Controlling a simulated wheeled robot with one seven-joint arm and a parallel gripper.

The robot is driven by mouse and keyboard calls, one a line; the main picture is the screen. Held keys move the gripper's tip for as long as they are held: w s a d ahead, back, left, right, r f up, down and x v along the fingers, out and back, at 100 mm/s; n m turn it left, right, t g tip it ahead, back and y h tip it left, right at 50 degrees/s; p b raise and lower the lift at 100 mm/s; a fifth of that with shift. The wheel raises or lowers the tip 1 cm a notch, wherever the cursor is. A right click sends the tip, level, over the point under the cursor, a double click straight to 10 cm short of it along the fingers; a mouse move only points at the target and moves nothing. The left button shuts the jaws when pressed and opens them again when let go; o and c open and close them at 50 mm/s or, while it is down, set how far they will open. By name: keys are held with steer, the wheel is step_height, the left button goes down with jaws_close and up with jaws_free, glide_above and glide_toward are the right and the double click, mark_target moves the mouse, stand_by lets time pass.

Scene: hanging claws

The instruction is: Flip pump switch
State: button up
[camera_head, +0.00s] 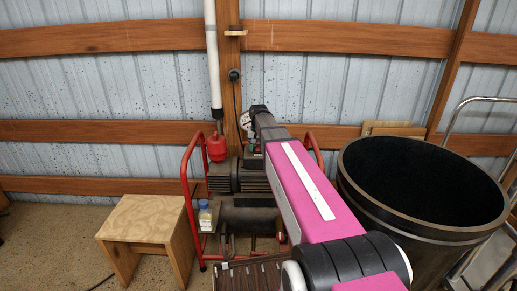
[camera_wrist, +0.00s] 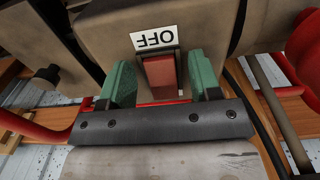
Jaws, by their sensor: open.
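The pump switch (camera_wrist: 159,74) is a red rocker in a dark housing on a tan-grey box, seen in the wrist view. A white label reading OFF (camera_wrist: 154,39), upside down in the picture, sits beside it. My gripper (camera_wrist: 160,82) is open, with one green fingertip on each side of the switch. I cannot tell whether either fingertip touches it. In the head view the pump (camera_head: 247,220) stands in a red tubular frame (camera_head: 186,178) by the wall. My pink arm reaches over it and hides the switch and the fingertips there.
A wooden stool (camera_head: 145,220) stands left of the pump, with a small bottle (camera_head: 205,215) near its right side. A large dark barrel (camera_head: 350,190) stands close to my arm on the right. A white pipe (camera_head: 212,60) runs down the wall to a red part (camera_head: 217,148).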

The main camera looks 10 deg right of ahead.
steer(key=c, duration=0.9)
steer(key=shift+w+r+g, duration=0.1)
steer(key=shift+w+g, duration=0.3)
steer(key=shift+g, duration=0.4)
steer(key=shift+g+y, duration=0.3)
steer(key=shift+g, duration=0.4)
steer(key=shift+s+r+g, duration=0.1)
steer(key=shift+g, duration=0.3)
steer(key=o, duration=0.9)
